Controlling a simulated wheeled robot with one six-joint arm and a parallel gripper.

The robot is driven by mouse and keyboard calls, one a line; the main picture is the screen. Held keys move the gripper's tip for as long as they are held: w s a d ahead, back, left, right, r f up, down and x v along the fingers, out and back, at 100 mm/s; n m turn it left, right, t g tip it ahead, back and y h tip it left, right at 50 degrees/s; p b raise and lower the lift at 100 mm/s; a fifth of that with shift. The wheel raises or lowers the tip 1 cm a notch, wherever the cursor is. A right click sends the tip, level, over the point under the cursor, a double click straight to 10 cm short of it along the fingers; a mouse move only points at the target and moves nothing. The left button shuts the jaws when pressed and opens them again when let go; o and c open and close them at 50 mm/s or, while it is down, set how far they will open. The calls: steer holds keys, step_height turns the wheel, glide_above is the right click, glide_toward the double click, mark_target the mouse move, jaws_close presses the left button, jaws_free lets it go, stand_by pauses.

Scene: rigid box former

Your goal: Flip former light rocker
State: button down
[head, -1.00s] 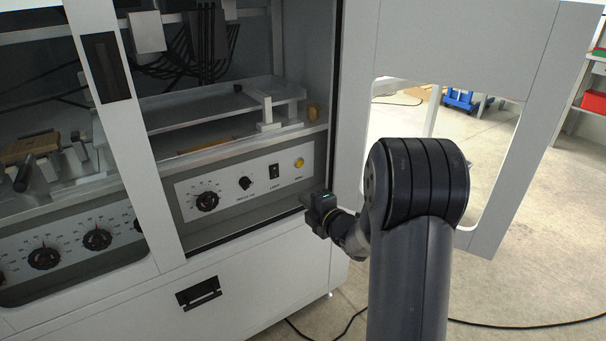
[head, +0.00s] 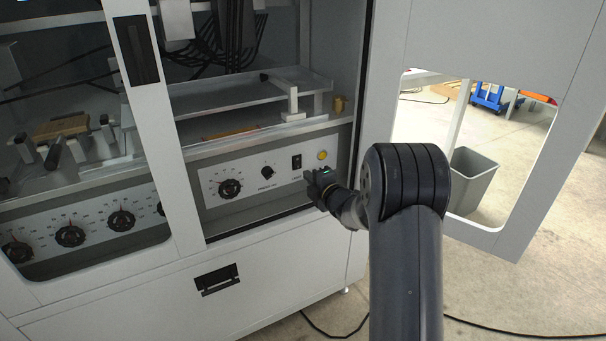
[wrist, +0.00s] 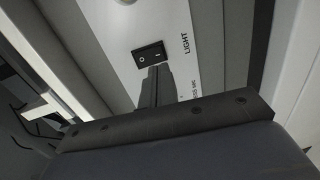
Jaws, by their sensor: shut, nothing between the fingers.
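The light rocker (head: 297,162) is a small black switch on the white control panel, left of a yellow button. In the wrist view the rocker (wrist: 150,54) shows a circle mark and a line mark, with the word LIGHT beside it. My gripper (head: 308,178) is shut and empty, just below and right of the rocker in the head view. In the wrist view the closed fingertips (wrist: 159,68) lie at the rocker's lower edge, over the line-marked half's side. I cannot tell whether they touch it. Part of the label is hidden behind the fingers.
The panel also carries a small black knob (head: 268,172), a larger dial (head: 229,188) and the yellow button (head: 323,155). A cabinet post (head: 160,150) stands to the left. The open door (head: 480,45) is to the right, with a grey bin (head: 474,180) behind it.

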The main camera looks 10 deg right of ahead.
mark_target(298, 168)
steer(key=shift+x, duration=2.15)
steer(key=shift+f+b, duration=0.1)
steer(key=shift+b, duration=0.35)
steer(key=shift+w+f+b, duration=0.15)
steer(key=shift+f+b, duration=0.1)
steer(key=shift+b, duration=0.6)
steer(key=shift+r+p, duration=0.3)
steer(key=shift+f, duration=0.1)
